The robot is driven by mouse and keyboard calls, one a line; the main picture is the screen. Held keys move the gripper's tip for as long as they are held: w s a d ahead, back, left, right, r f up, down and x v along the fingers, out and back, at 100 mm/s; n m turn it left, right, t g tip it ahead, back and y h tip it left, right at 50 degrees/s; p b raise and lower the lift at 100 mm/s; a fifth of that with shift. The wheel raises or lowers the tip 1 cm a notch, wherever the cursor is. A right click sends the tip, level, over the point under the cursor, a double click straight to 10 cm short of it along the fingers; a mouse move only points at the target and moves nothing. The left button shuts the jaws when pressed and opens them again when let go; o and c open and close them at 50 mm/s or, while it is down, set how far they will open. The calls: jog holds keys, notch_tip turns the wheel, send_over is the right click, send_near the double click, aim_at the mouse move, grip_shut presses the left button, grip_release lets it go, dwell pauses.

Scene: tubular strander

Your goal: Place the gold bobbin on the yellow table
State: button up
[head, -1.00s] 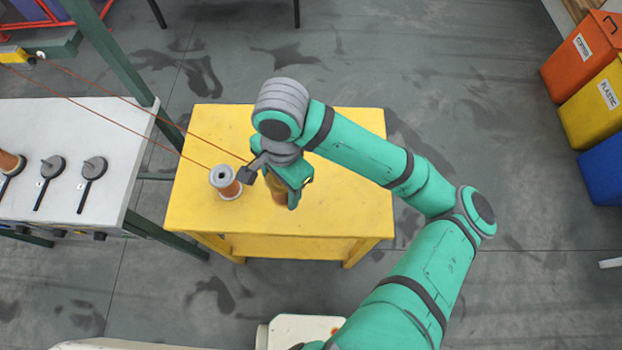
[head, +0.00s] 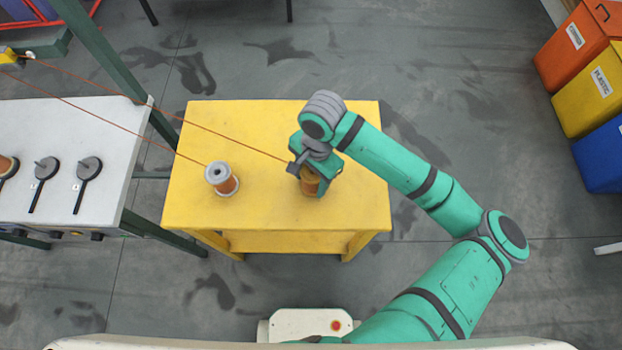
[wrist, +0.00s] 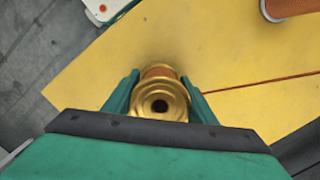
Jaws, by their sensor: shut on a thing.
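My gripper (head: 315,180) is shut on the gold bobbin (head: 309,186), which is wound with copper wire. In the wrist view the gold bobbin (wrist: 160,99) sits between the two green fingers of my gripper (wrist: 160,100), its round flange and dark centre hole facing the camera. The bobbin is over the right half of the yellow table (head: 250,220). I cannot tell whether its base touches the tabletop. Part of it is hidden by my gripper in the head view.
A second bobbin with a pale flange (head: 221,179) stands on the table's left half. Copper wires run from the left towards both bobbins. A white bench (head: 110,130) with spindles is at the left. Coloured bins (head: 585,95) stand at the right. The table's right and front areas are clear.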

jog(key=shift+w+f, duration=0.1)
jog(key=shift+f, duration=0.3)
jog(key=shift+f, duration=0.15)
jog(key=o, duration=1.7)
